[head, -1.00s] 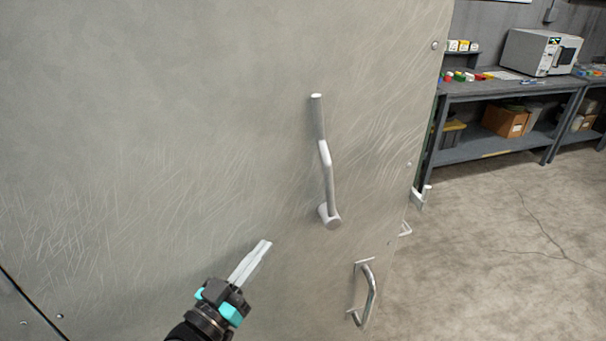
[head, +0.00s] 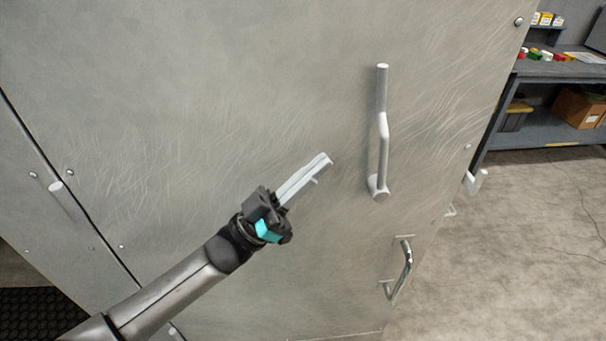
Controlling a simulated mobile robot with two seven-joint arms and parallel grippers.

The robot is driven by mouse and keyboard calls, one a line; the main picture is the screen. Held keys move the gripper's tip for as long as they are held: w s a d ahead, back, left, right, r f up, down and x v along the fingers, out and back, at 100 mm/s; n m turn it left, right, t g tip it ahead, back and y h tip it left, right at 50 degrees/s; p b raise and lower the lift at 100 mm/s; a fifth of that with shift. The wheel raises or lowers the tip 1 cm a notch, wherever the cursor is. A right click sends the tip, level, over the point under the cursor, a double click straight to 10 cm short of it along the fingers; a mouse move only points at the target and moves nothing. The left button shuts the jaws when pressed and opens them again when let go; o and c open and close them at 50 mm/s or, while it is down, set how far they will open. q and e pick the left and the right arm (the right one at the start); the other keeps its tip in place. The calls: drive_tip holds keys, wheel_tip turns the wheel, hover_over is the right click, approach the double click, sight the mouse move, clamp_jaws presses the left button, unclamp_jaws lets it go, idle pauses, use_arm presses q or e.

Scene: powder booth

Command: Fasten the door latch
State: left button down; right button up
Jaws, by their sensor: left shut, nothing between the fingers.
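The door (head: 230,90) is a large scratched grey metal panel that fills most of the head view. The latch handle (head: 383,135) is a bent metal bar on the door. It points up from a round pivot at its lower end. My left gripper (head: 322,165) is shut and empty, with its fingertips to the left of the latch handle and apart from it in the picture. A small pale catch piece (head: 476,181) shows at the door's right edge. My right gripper is not in view.
A D-shaped pull handle (head: 404,268) sticks out below the latch handle. Hinge-side hardware (head: 62,195) shows at the left. A workbench (head: 550,125) with a cardboard box stands at the back right. The concrete floor (head: 510,270) at right is clear.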

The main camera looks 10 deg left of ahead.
sight(381, 142)
use_arm(q)
drive_tip(key=w+d+r, duration=0.2)
drive_tip(key=d, duration=0.1)
drive_tip(key=w+d+p, duration=0.1)
drive_tip(key=d, duration=0.1)
drive_tip(key=shift+w+d+r, duration=0.25)
drive_tip(key=shift+w+r, duration=0.1)
drive_tip(key=shift+r, duration=0.05)
drive_tip(key=shift+w+d+f, duration=0.1)
drive_tip(key=shift+w+d, duration=0.2)
drive_tip(key=shift+d, duration=0.15)
